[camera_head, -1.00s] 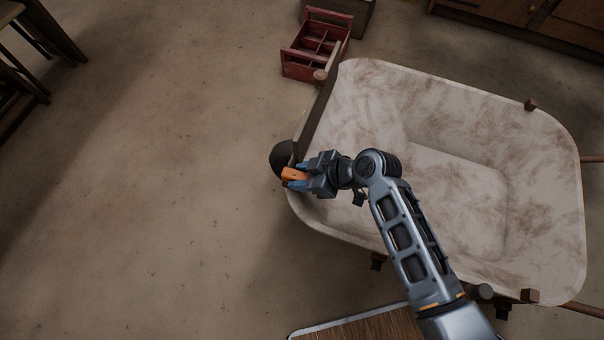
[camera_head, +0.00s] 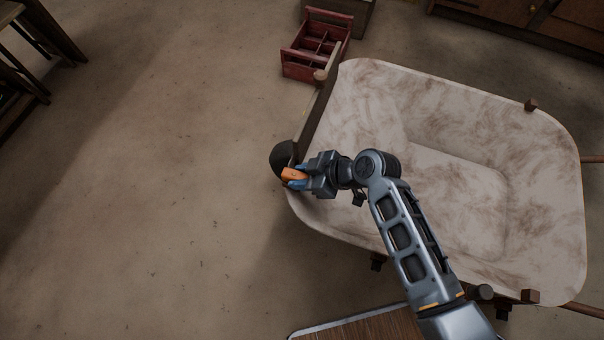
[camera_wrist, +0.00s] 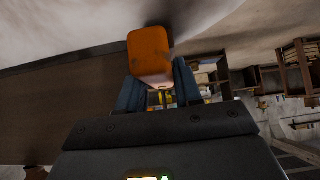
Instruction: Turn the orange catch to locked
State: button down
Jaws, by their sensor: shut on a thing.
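The orange catch (camera_head: 293,174) is a small block at the near left corner of the pale, brown-streaked basin (camera_head: 470,110), beside a dark round part (camera_head: 281,157). My gripper (camera_head: 299,179) reaches it from the right, with its blue fingers shut on the catch. In the wrist view the orange catch (camera_wrist: 150,56) stands between the two blue fingers of my gripper (camera_wrist: 158,88). The fingers hide part of its sides. I cannot read any locked mark.
A wooden bar (camera_head: 318,113) runs along the basin's left edge. A red divided crate (camera_head: 314,46) stands on the floor beyond it. Brown posts (camera_head: 531,105) stick out at the basin's rim. The floor (camera_head: 150,180) to the left is clear.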

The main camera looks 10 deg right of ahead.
jog(key=shift+w+d+f+n+g+y+b, duration=0.15)
jog(key=shift+n+g+b, duration=0.2)
jog(key=shift+n+b, duration=0.2)
jog(key=shift+w+a+f+n+g+y+b, duration=0.15)
jog(key=shift+n+g+b, duration=0.25)
jog(key=shift+b, duration=0.25)
jog(key=shift+d+r+n+g+y+b, duration=0.1)
jog(key=shift+r+n+g+y+b, duration=0.05)
jog(key=shift+n+g+b, duration=0.4)
jog(key=shift+d+r+n+g+y+b, duration=0.1)
jog(key=shift+n+g+y+b, duration=0.15)
jog(key=shift+n, duration=0.45)
jog(key=c, duration=1.1)
grip_release()
jog(key=shift+w, duration=0.1)
jog(key=shift+r, duration=0.1)
